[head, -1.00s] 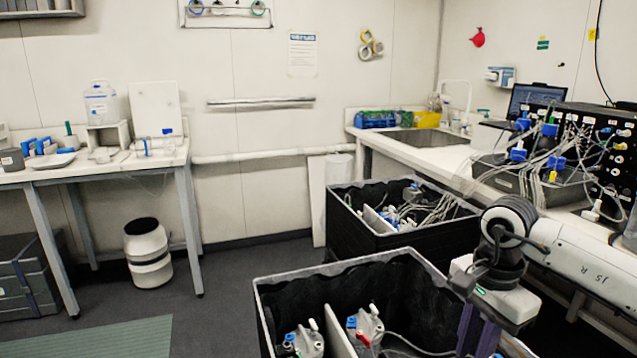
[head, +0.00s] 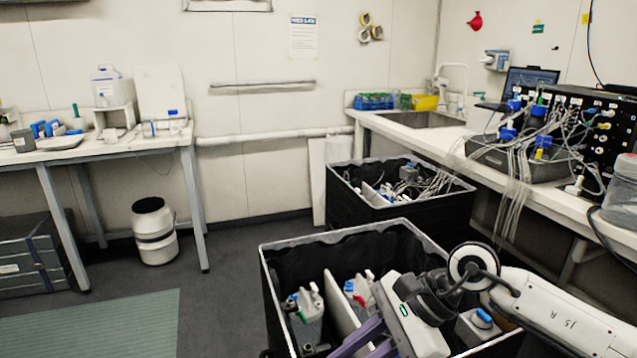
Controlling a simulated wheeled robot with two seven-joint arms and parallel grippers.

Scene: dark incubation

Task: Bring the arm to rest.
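My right arm comes in from the lower right, over the near black crate (head: 275,300). Its gripper (head: 362,345) has purple fingers that point down and left, in front of the crate's inside. The fingertips run toward the bottom edge, so I cannot tell whether they are open or shut, or whether they hold anything. My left arm and gripper are not in view.
The near crate holds bottles with coloured caps (head: 308,302) and a white divider (head: 340,305). A second black crate (head: 345,205) stands behind it. A white bench (head: 395,130) with tubing and equipment runs along the right.

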